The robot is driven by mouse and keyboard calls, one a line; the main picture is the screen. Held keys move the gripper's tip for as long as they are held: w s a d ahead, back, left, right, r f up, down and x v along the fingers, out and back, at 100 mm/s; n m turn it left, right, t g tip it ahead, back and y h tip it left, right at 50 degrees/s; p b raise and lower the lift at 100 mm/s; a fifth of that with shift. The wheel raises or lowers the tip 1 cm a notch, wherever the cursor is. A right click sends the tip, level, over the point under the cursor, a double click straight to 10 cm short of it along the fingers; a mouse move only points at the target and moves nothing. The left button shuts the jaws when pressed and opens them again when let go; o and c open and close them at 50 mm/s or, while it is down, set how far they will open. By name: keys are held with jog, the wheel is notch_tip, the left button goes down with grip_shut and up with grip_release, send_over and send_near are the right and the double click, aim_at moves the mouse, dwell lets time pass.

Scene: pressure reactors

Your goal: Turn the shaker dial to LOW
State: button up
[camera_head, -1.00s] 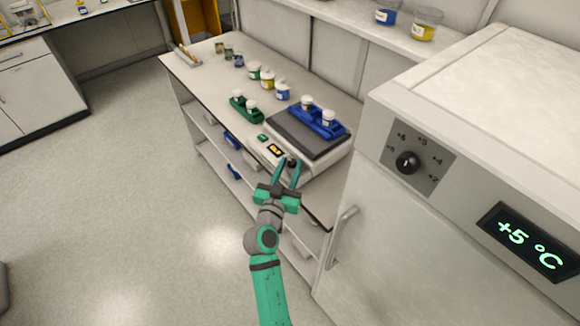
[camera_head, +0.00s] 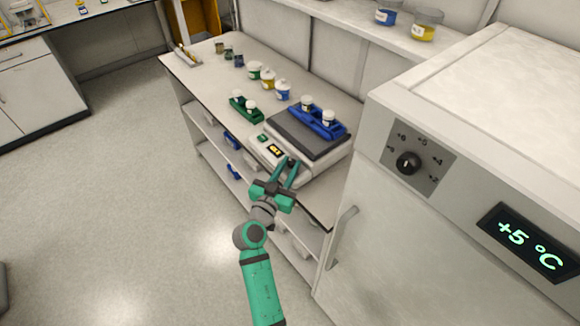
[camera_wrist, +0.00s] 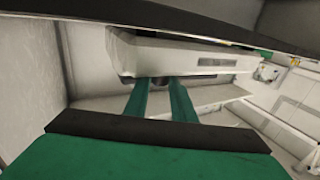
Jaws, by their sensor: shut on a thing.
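The shaker (camera_head: 322,169) is a white box with a dark grey top plate, standing at the near end of the bench. Its front panel has a small lit display (camera_head: 275,151), too small to read, and a green button (camera_head: 262,138). The dark dial (camera_head: 293,161) sits at the panel's right part, mostly hidden by my fingertips. My gripper (camera_head: 288,166) is shut on the dial, its two green fingers on either side. In the wrist view the fingers (camera_wrist: 158,88) reach the dark dial (camera_wrist: 160,82) under the shaker's edge. The dial's markings cannot be read.
A blue rack (camera_head: 330,130) with white-capped jars stands on the shaker. A green rack (camera_head: 240,113) and several jars stand on the bench. A cabinet with its own black knob (camera_head: 407,163) and +5 °C display (camera_head: 524,238) stands close on the right. Open floor lies left.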

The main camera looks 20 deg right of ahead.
jog(key=m+g+h, duration=0.3)
jog(key=g, duration=0.1)
jog(key=shift+w+a+r, duration=0.1)
jog(key=shift+w+a, duration=0.2)
jog(key=shift+w, duration=0.05)
jog(key=m+g, duration=0.1)
jog(key=m+g+h, duration=0.1)
jog(key=g, duration=0.1)
jog(key=m+g+h, duration=0.1)
jog(key=m+g, duration=0.1)
jog(key=shift+w+a, duration=0.1)
jog(key=shift+w, duration=0.25)
jog(key=m+g, duration=0.1)
jog(key=g, duration=0.1)
jog(key=m+g, duration=0.1)
jog(key=g, duration=0.1)
jog(key=m+g, duration=0.2)
jog(key=g, duration=0.1)
jog(key=shift+w+h, duration=0.3)
jog(key=shift+w+m+g+y, duration=0.15)
jog(key=shift+m+g+y, duration=0.25)
jog(key=shift+m+g, duration=1.05)
jog(key=shift+f+g, duration=0.2)
jog(key=shift+g, duration=0.45)
jog(key=o, duration=0.8)
jog(key=shift+r, duration=0.1)
